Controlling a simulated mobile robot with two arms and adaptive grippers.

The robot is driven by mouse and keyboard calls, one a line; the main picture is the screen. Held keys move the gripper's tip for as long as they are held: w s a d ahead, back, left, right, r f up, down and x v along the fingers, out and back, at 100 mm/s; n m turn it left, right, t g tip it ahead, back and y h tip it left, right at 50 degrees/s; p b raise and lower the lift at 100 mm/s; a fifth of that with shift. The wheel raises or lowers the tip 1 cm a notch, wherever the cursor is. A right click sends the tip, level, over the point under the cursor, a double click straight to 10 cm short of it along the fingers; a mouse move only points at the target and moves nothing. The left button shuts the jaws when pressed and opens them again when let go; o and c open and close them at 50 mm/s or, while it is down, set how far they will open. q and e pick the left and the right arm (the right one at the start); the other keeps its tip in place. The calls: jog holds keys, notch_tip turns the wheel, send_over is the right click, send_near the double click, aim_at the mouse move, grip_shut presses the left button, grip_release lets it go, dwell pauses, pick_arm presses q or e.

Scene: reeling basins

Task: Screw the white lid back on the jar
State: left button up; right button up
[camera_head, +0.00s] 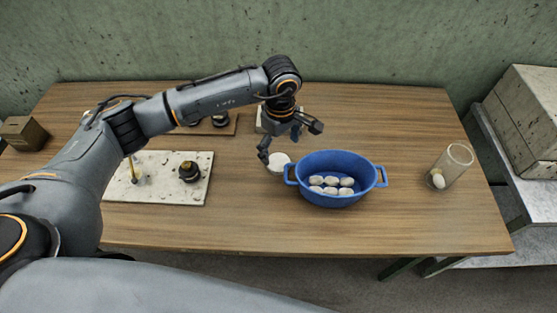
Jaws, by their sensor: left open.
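A clear glass jar (455,166) stands open on the right side of the wooden table, with one whitish oval thing (438,180) at its bottom. A round white thing (279,163), which looks like the lid, lies on the table just left of the blue basin, partly hidden by my gripper. My left gripper (291,143) is open, its fingers spread above and close to the white lid. I cannot tell whether a finger touches it. My right gripper is not in view.
A blue two-handled basin (337,161) holds several whitish oval things. A pale speckled board (150,192) with a black knob (189,171) lies at left. A brown box (23,133) is at far left. The table (420,130) is clear between basin and jar.

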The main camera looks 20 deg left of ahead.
aim_at(278, 162)
pick_arm(q)
jog(key=shift+f+p, duration=0.35)
jog(key=shift+p, duration=0.05)
jog(key=f, duration=0.1)
jog(key=f+p, duration=0.1)
jog(key=f, duration=0.1)
jog(key=shift+s+a+f+p, duration=0.1)
jog(key=shift+a+f+p, duration=0.1)
jog(key=shift+f+p, duration=0.1)
jog(key=shift+f, duration=0.45)
jog(key=c, duration=0.8)
jog(key=shift+r, duration=0.15)
